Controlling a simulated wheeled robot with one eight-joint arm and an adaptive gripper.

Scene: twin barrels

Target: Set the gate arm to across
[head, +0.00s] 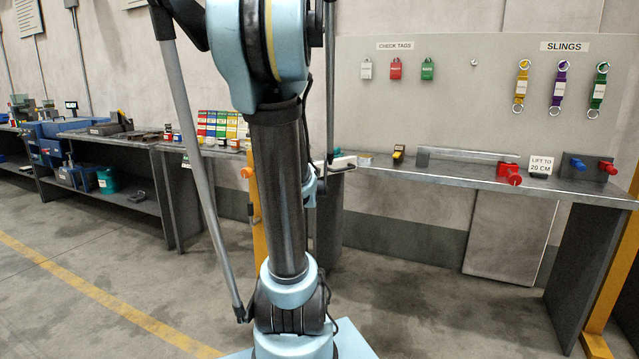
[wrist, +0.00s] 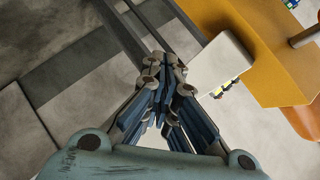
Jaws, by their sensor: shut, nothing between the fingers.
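I cannot tell for sure which part is the gate arm. In the head view a yellow-orange upright post (head: 258,215) with an orange knob (head: 247,172) stands partly behind my arm, which hides much of that area. In the wrist view a yellow-orange piece (wrist: 270,60) lies at the upper right, with a pale block (wrist: 220,65) against its edge and a brown rod (wrist: 305,37) at its right. My gripper (wrist: 165,68) is shut and empty, its fingertips just left of the pale block. I cannot tell whether they touch. In the head view my gripper is not clearly seen.
A long grey bench (head: 455,172) runs along the right wall, bearing a red-handled fitting (head: 509,174) and a "LIFT TO 20 CM" sign (head: 540,166). A second yellow post (head: 608,280) stands at the right edge. A cluttered bench (head: 110,140) is at left. The floor at front left is clear.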

